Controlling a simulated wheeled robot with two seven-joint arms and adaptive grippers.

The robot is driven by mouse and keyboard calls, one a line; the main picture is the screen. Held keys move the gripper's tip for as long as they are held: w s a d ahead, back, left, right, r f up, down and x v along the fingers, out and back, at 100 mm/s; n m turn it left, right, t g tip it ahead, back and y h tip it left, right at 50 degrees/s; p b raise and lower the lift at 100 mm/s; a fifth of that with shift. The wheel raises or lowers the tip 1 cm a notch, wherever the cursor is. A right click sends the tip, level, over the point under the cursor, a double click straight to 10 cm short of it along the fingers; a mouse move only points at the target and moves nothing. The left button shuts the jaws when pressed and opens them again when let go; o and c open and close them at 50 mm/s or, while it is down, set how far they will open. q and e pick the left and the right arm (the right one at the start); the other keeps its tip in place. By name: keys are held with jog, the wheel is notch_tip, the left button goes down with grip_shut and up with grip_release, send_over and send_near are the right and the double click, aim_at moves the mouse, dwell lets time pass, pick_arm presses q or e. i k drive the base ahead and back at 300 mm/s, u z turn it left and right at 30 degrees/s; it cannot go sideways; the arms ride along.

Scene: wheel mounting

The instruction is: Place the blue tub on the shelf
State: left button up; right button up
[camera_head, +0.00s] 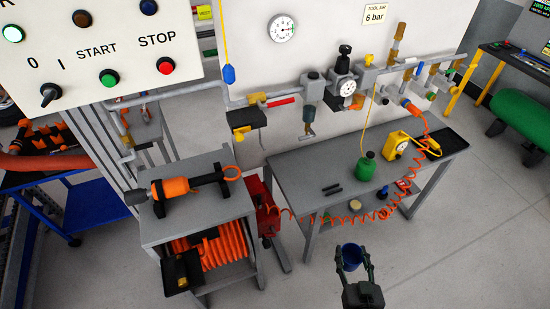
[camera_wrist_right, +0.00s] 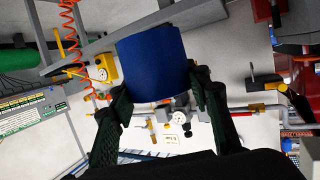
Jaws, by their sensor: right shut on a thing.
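The blue tub (camera_head: 352,257) is in my right gripper (camera_head: 351,262), low in the head view, right of the middle. One finger lies on each side of the tub, shut on it. In the right wrist view the tub (camera_wrist_right: 152,62) sits between the dark green fingers. The tub is held in the air, in front of the near edge of a grey bench (camera_head: 305,180). No surface clearly reads as the shelf; the grey bench top is the nearest flat surface. My left gripper is not in view.
A grey cart (camera_head: 190,222) with an orange tool (camera_head: 176,187) stands left. The bench's middle has free room.

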aim_at(304, 159)
jog(key=u, duration=0.05)
jog(key=i, duration=1)
